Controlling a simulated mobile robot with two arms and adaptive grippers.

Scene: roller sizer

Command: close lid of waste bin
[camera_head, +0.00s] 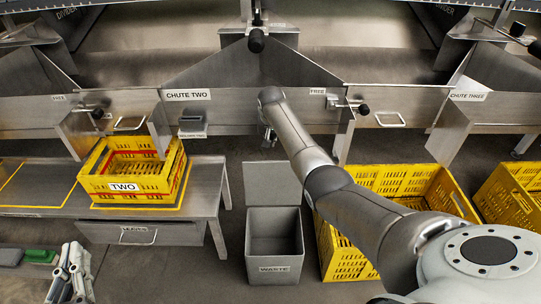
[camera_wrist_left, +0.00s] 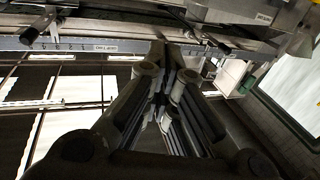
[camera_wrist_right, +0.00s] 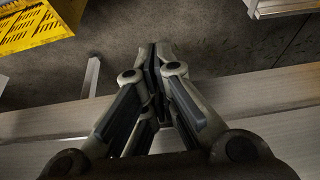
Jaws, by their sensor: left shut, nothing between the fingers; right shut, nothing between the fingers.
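The grey waste bin (camera_head: 274,274), labelled WASTE, stands on the floor below the chutes, open at the top and apparently empty. Its flat grey lid (camera_head: 272,184) stands raised behind the opening. My left gripper (camera_head: 72,256) is at the lower left, well apart from the bin; its fingers are shut and empty in the left wrist view (camera_wrist_left: 163,70). My right arm reaches from the lower right past the bin's right side. Its gripper (camera_head: 269,138), partly hidden by the arm, is beyond and above the lid near the chute front. Its fingers are shut and empty in the right wrist view (camera_wrist_right: 158,58).
A yellow crate (camera_head: 341,262) stands close to the bin's right side, partly behind my arm. A metal table (camera_head: 205,190) with a yellow crate (camera_head: 123,199) labelled TWO is on the left. Chute two's metal front (camera_head: 230,102) is behind. Bare floor lies before the table.

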